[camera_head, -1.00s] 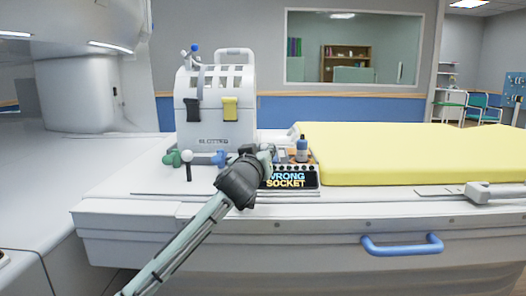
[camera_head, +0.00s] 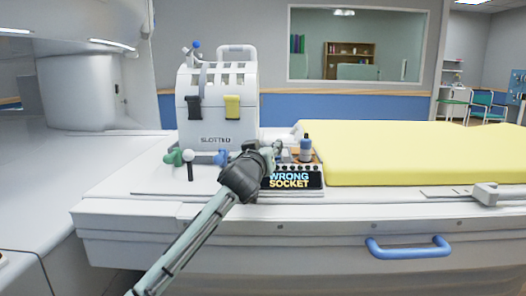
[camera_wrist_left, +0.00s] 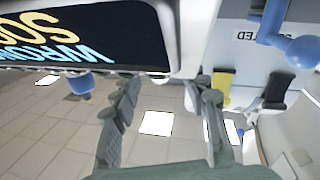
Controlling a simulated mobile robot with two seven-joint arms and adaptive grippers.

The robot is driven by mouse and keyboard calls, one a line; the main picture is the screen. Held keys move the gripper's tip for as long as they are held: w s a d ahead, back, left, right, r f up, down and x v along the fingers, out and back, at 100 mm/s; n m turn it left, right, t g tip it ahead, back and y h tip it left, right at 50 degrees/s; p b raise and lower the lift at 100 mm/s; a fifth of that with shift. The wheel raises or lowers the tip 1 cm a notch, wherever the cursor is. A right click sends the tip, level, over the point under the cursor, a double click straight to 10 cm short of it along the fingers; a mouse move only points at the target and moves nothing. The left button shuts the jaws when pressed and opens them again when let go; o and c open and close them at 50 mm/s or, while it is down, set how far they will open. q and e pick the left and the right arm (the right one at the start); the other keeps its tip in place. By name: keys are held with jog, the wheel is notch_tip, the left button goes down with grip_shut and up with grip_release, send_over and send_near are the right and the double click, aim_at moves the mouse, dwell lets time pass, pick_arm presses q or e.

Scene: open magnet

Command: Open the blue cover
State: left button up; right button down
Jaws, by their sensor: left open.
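A white slotted case (camera_head: 218,120) stands on the white table, with a black latch (camera_head: 194,107) and a yellow latch (camera_head: 232,107) on its front. No part is clearly a blue cover. A blue knob (camera_head: 221,157) sits at the case's lower right front; a blue ball (camera_wrist_left: 303,50) shows at upper right in the left wrist view. My left gripper (camera_head: 270,150) is right of the case's base, just behind a dark "WRONG SOCKET" sign (camera_head: 291,180). In the wrist view its fingers (camera_wrist_left: 165,98) are apart and empty. My right gripper is not in view.
A bottle (camera_head: 306,149) stands in a small tray behind the sign, close to my gripper. A yellow mattress (camera_head: 410,150) fills the right. A blue handle (camera_head: 408,247) is on the table front.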

pick_arm(q)
jog(key=s+a, duration=0.2)
jog(key=s, duration=0.9)
jog(key=shift+s+a, duration=0.15)
jog(key=shift+s, duration=0.1)
